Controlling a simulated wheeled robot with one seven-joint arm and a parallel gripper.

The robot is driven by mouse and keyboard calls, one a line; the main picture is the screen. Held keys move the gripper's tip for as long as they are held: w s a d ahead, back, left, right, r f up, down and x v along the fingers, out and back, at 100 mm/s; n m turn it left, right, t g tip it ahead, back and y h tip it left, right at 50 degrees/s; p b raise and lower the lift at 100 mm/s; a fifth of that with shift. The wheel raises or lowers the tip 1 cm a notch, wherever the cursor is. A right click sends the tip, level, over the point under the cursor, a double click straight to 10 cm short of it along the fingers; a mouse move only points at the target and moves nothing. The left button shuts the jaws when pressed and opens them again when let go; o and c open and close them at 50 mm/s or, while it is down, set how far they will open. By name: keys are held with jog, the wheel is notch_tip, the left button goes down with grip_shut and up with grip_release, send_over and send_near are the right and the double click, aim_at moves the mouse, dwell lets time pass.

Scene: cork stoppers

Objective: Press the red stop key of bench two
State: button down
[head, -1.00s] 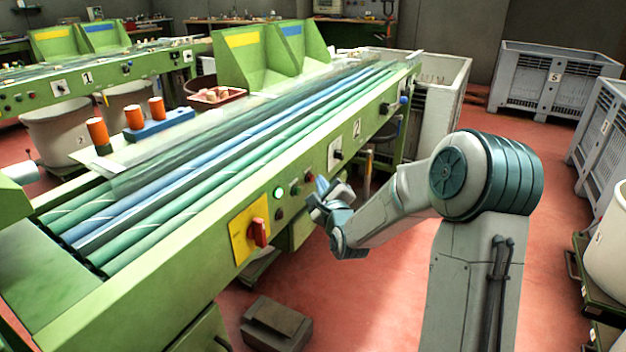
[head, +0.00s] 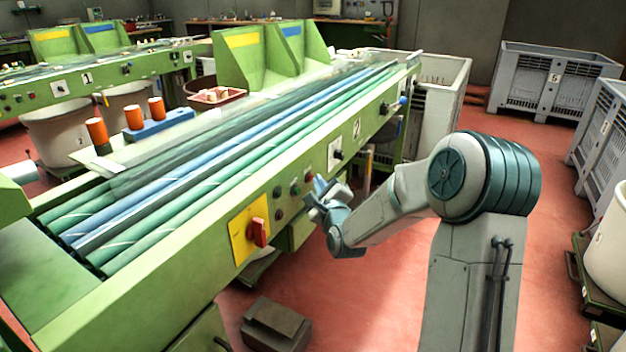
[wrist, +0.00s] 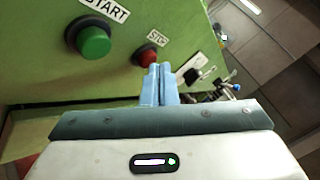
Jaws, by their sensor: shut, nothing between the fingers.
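The red stop key (wrist: 147,55) is a round button under a STOP label on the green front of the bench marked 2 (head: 357,128). It shows in the wrist view just beyond my fingertips, which cover its lower right edge. My gripper (wrist: 158,70) is shut and empty, its two blue fingers together. I cannot tell whether the tips touch the key. In the head view my gripper (head: 320,185) is close to the bench's front panel, right of the row of small buttons. The green start key (wrist: 95,40) sits left of the stop key.
A red rotary switch on a yellow plate (head: 241,238) is on the same panel, nearer the camera. A black switch on a white plate (head: 336,153) is farther along. A grey box (head: 275,325) lies on the floor. The red floor right of the bench is mostly clear.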

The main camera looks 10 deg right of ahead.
jog(key=shift+s+d, duration=0.45)
jog(key=shift+d, duration=0.15)
jog(key=shift+d, duration=0.1)
jog(key=s+d, duration=0.1)
jog(key=d, duration=0.1)
jog(key=s+d, duration=0.2)
dwell(0.3)
jog(key=shift+a, duration=0.1)
dwell(0.3)
